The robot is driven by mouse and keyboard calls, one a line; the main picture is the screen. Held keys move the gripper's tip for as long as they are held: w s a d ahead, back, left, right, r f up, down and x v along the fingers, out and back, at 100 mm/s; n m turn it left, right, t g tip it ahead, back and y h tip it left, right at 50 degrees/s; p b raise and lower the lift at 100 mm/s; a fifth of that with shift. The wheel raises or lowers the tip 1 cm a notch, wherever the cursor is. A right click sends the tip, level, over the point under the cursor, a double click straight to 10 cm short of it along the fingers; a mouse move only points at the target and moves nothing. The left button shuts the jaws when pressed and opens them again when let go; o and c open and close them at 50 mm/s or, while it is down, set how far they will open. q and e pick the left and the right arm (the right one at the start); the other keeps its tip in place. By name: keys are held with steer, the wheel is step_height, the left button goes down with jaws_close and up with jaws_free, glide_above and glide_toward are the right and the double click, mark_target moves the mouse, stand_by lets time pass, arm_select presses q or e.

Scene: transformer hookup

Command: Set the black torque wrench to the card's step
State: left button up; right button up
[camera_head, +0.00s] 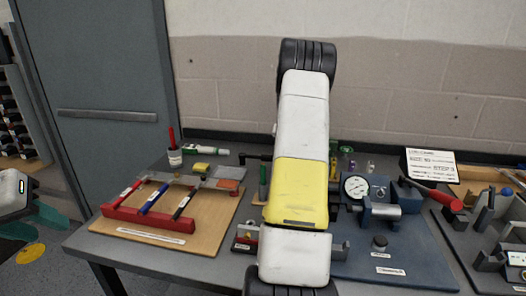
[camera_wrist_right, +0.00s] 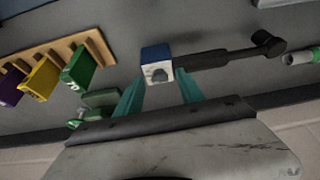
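The black torque wrench (camera_wrist_right: 215,57) lies level at the back of the table in the right wrist view, its round head to the right. A blue and white block (camera_wrist_right: 155,60) sits at its near end. My right gripper's teal fingers (camera_wrist_right: 160,84) flank this block; whether they touch it is unclear. In the head view only the wrench's black end (camera_head: 252,157) shows, left of my right arm, which hides the right gripper. My left gripper (camera_head: 33,222) is open and empty at the left edge, off the table. The white card (camera_head: 431,165) stands at the back right; its small print is hard to read.
A wooden board (camera_head: 145,237) with a red rack of coloured-handled tools is at the left. A blue-grey fixture (camera_head: 405,258) with a dial gauge (camera_head: 356,187) and a red-handled tool (camera_head: 437,194) are at the right. A tagged wooden rack (camera_wrist_right: 50,62) is near the right gripper.

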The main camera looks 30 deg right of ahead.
steer(key=v, duration=0.7)
steer(key=shift+r, duration=0.35)
steer(key=shift+s+a, duration=0.1)
steer(key=s+a+r+n+t+y, duration=0.1)
steer(key=s+a+r, duration=0.25)
steer(key=a, duration=0.35)
steer(key=s+a+r+n, duration=0.1)
steer(key=s+a+r, duration=0.2)
steer(key=a+r, duration=0.35)
steer(key=s+a+r+n+t+y, duration=0.1)
steer(key=s+a+r+n, duration=0.15)
steer(key=a, duration=0.65)
steer(key=s+a+n+y, duration=0.1)
steer(key=s+a+n, duration=0.1)
steer(key=s+a, duration=0.6)
steer(key=s+a+f+n+y, duration=0.1)
steer(key=s+a+y, duration=0.1)
steer(key=s+a, duration=0.6)
steer(key=s, duration=0.4)
steer(key=shift+s+f+n+t, duration=0.3)
steer(key=shift+s+n, duration=0.05)
steer(key=shift+s, duration=0.05)
